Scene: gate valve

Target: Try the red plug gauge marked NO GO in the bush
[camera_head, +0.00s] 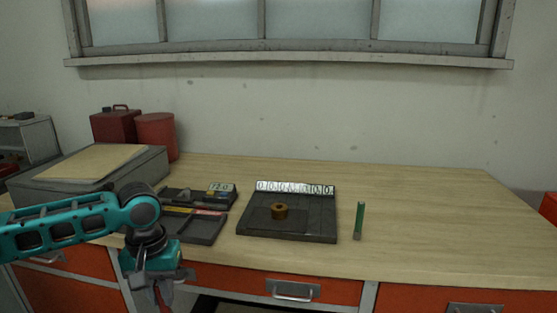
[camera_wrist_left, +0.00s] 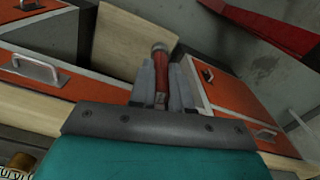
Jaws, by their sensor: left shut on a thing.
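My left gripper (camera_head: 164,298) hangs in front of the bench's front edge, pointing down. In the left wrist view its fingers (camera_wrist_left: 162,92) are shut on the red plug gauge (camera_wrist_left: 161,66), which has a grey end. Any marking on the gauge is too small to read. The brass bush (camera_head: 279,211) sits on the dark square plate (camera_head: 310,230) on the bench, to the right of the gripper and apart from it. The bush also shows at the lower left of the left wrist view (camera_wrist_left: 20,162). My right gripper is not in view.
A dark tray (camera_head: 205,232) and a case with a display (camera_head: 221,187) lie left of the plate. A grey box (camera_head: 150,168) and red cans (camera_head: 156,135) stand further left. The bench's right side is clear.

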